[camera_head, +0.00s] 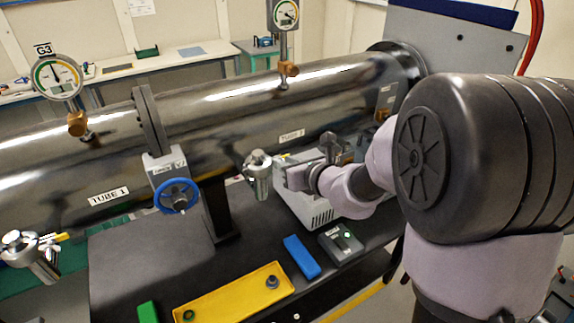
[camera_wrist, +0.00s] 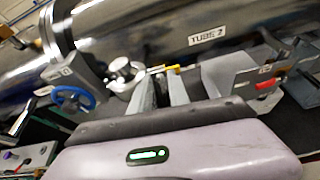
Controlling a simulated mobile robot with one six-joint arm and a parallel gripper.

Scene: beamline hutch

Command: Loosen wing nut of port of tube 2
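The port of tube 2 (camera_head: 258,176) is a silver capped stub below the tube 2 label in the head view. In the wrist view its round cap (camera_wrist: 122,72) lies just left of the fingertips. A thin rod with a yellow end, apparently the wing nut (camera_wrist: 174,68), reaches right from the cap, across the fingertips. My gripper (camera_wrist: 162,78) is open, with a gap between its two grey fingers. No contact with the nut can be made out. In the head view my gripper (camera_head: 284,178) is right beside the port, and the nut there cannot be made out.
A blue-handled valve (camera_head: 176,196) stands left of the port. A grey pump unit (camera_head: 308,208) is below my wrist. A yellow tray (camera_head: 236,298), a blue block (camera_head: 302,257) and a small dark box (camera_head: 341,244) lie on the black bench. Tube 1's port (camera_head: 32,256) is far left.

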